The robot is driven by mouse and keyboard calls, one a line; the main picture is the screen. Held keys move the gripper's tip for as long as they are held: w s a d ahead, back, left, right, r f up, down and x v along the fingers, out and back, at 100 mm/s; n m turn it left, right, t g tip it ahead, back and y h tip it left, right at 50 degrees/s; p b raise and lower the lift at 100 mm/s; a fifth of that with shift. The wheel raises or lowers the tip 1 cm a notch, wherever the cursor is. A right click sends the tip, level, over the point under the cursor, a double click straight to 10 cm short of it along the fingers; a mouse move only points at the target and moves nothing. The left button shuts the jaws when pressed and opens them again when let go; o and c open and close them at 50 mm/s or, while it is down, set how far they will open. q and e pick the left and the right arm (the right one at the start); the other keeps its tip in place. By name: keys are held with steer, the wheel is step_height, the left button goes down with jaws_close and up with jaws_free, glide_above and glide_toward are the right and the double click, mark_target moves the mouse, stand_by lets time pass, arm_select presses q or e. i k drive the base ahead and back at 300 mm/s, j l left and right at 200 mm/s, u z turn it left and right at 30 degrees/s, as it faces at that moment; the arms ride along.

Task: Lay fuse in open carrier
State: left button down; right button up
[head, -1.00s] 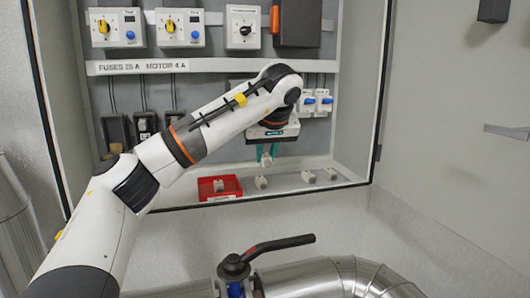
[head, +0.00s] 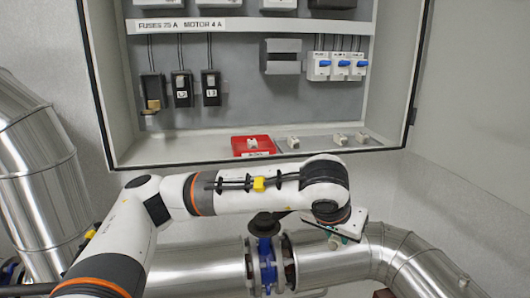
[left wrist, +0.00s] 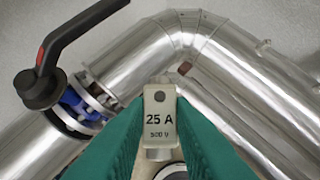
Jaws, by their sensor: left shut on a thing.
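My left gripper (head: 335,241) is shut on a pale fuse (left wrist: 160,112) marked 25 A 500 V. In the left wrist view the fuse stands between the green fingers (left wrist: 160,138). In the head view the gripper is low, in front of the pipes and below the cabinet, and the held fuse is hard to make out. The leftmost black carrier (head: 152,88) on the cabinet's back wall looks open, with a tan part low in it. Two carriers beside it, the middle one (head: 181,88) and the right one (head: 211,87), hold pale parts. My right gripper is out of view.
A red tray (head: 264,154) with a pale piece in it stands on the cabinet floor (head: 190,152). Several loose pale fuses (head: 293,142) lie to its right. Blue-switched breakers (head: 340,66) are at right. Silver pipes (head: 205,270) and a valve with a black handle (left wrist: 75,38) lie below.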

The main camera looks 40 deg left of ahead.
mark_target(152, 113)
steer(key=u, duration=1.4)
